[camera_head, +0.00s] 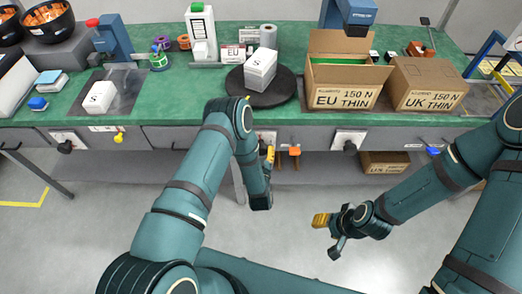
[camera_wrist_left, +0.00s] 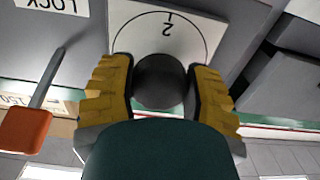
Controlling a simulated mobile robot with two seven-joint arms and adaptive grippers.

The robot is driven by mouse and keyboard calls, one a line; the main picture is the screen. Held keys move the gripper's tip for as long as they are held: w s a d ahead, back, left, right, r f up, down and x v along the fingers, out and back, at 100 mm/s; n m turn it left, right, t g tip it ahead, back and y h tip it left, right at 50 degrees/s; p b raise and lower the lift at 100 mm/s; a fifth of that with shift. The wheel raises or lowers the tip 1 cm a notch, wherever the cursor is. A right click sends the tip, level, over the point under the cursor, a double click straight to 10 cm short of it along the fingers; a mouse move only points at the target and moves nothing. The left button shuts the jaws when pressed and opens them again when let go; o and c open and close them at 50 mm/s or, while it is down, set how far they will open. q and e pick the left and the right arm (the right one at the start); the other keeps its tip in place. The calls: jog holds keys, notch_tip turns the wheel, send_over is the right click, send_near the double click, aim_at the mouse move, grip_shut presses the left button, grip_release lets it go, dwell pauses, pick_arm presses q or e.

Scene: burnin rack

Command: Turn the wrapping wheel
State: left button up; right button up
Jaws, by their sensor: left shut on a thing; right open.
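The wrapping wheel (camera_head: 287,88) is a flat black disc on the green bench, with a white box (camera_head: 260,69) marked S on it. In the left wrist view, a dark round knob (camera_wrist_left: 160,80) sits in front of a white dial plate (camera_wrist_left: 190,32) marked 1 and 2. My left gripper (camera_wrist_left: 163,92) has its yellow fingers on either side of this knob, shut on it. In the head view my left gripper (camera_head: 268,153) is at the bench's front panel below the wheel, with the knob hidden there. My right gripper (camera_head: 326,222) is open and empty over the floor.
An orange-tipped lever (camera_head: 295,152) is close beside my left gripper; it also shows in the left wrist view (camera_wrist_left: 25,130). Cartons marked EU THIN (camera_head: 343,98) and UK THIN (camera_head: 430,99) stand right of the wheel. Another S box (camera_head: 99,97) lies left.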

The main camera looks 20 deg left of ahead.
pick_arm(q)
jog(key=shift+f+m, duration=0.15)
jog(key=shift+m, duration=0.15)
dwell(0.4)
jog(key=o, duration=1.2)
jog(key=shift+s, duration=0.1)
jog(key=v, duration=1.2)
